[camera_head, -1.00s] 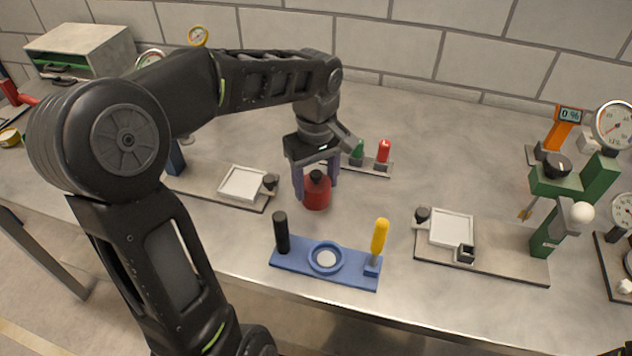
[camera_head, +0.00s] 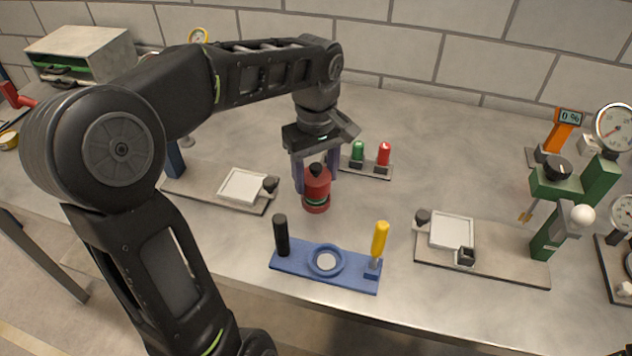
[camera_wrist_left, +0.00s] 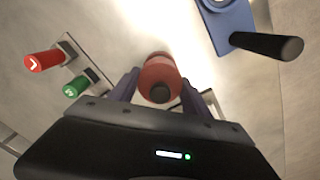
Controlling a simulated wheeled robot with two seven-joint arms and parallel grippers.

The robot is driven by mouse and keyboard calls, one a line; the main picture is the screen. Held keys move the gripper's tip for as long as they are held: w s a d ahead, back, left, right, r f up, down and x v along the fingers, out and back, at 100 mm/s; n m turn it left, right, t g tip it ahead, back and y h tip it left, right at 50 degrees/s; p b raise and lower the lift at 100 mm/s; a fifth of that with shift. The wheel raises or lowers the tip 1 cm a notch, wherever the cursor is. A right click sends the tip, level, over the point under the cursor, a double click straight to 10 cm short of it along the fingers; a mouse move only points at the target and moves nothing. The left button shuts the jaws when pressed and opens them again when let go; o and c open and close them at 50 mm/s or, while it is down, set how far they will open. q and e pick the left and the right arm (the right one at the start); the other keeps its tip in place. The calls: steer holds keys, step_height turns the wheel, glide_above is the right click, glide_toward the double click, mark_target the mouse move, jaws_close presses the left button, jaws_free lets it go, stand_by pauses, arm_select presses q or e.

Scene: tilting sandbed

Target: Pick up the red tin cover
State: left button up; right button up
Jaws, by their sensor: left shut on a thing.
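The red tin cover (camera_head: 317,184) with its black knob is between the fingers of my left gripper (camera_head: 317,184), near the middle of the bench. The gripper is shut on it from both sides. I cannot tell whether the cover is fully clear of the tin. In the left wrist view the cover (camera_wrist_left: 160,78) shows from above between the fingers and hides most of the tin. My right gripper is not in view.
A blue fixture (camera_head: 295,265) with black and yellow handles stands just in front. Boards with white pads lie left (camera_head: 200,188) and right (camera_head: 500,262). A green press (camera_head: 565,187) stands far right.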

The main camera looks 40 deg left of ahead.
mark_target(316, 165)
arm_select(q)
step_height(316, 165, up, 6)
steer(key=shift+f, duration=0.25)
steer(key=shift+r+p, duration=0.85)
steer(key=shift+r, duration=0.1)
steer(key=shift+d, duration=0.1)
